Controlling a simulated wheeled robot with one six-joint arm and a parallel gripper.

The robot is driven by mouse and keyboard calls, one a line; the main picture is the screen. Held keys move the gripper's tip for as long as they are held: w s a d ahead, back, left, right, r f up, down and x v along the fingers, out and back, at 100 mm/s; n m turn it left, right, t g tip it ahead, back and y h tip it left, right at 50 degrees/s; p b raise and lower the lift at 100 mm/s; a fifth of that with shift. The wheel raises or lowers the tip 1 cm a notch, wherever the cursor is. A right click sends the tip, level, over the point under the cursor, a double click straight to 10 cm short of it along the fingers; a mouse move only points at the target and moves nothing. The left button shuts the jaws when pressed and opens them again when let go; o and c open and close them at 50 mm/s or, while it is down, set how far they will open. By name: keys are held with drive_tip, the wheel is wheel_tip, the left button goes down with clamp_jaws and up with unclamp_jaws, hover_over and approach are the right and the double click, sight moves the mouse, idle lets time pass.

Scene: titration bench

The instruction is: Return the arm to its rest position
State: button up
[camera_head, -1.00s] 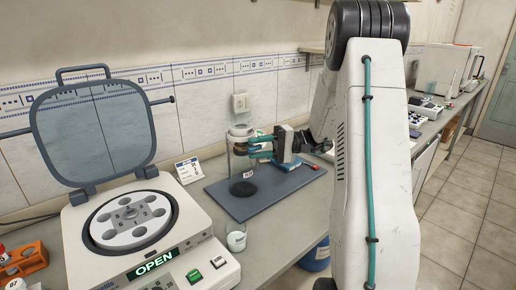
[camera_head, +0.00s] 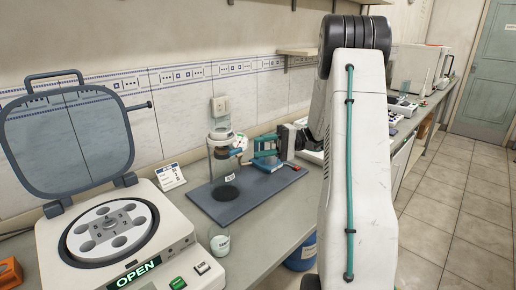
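My gripper (camera_head: 252,152) is in front of the back wall, over the dark mat, with its teal fingers pointing left. The fingers look spread apart, with nothing visible between them. A clear glass cylinder (camera_head: 217,165) with a small label stands upright on the mat, just left of the fingertips. The fingers look clear of it, though the exact gap is hard to judge. My white arm rises at the right of the view and hides part of the bench behind it.
An open-lidded centrifuge (camera_head: 160,255) showing "OPEN" stands at left. A small beaker (camera_head: 220,243) is in front of the dark mat (camera_head: 240,203). A small card (camera_head: 170,176) stands behind. A blue container (camera_head: 301,254) is below the bench edge. The floor at right is clear.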

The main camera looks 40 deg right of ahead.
idle(0.4)
drive_tip(key=s+a+f+m+g+h, duration=0.3)
drive_tip(key=s+a+g+h, duration=0.45)
drive_tip(key=s+a, duration=0.35)
drive_tip(key=s+a+r+n+t+h, duration=0.1)
drive_tip(key=s+a+r+n+h, duration=0.2)
drive_tip(key=s+a, duration=0.4)
drive_tip(key=s+a+r+n+t+h, duration=0.1)
drive_tip(key=s+a+r+n+h, duration=0.3)
drive_tip(key=s+a+h, duration=0.2)
drive_tip(key=shift+s+a, duration=0.35)
drive_tip(key=shift+a, duration=0.4)
drive_tip(key=shift+h, duration=0.25)
